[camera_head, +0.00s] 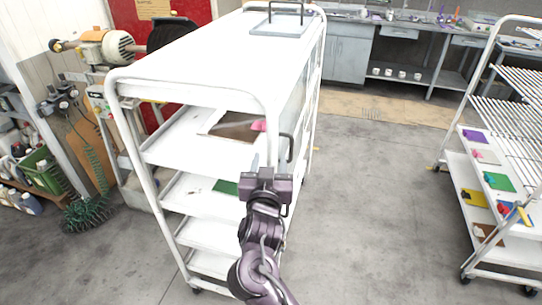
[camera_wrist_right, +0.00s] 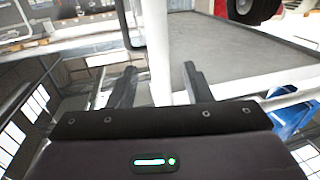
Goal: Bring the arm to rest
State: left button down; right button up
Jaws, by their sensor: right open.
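My right arm (camera_head: 262,235) rises from the bottom middle of the head view, in front of the near right corner of a white shelf cart (camera_head: 205,55). My right gripper (camera_head: 268,172) is at its upper end, close to the cart's corner post. In the right wrist view the two dark fingers of the right gripper (camera_wrist_right: 160,85) stand apart. A white post shows between and beyond them, and I cannot tell whether they touch it. No object is held. My left gripper is not in view.
The cart's shelves hold a brown board with a pink item (camera_head: 258,125) and a green sheet (camera_head: 226,187). A wire rack cart (camera_head: 500,170) with coloured pieces stands at right. A buffing machine (camera_head: 105,45) is at left. Grey floor (camera_head: 370,200) between the carts is clear.

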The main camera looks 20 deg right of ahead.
jog(key=shift+s+a, duration=0.2)
jog(key=shift+s, duration=0.4)
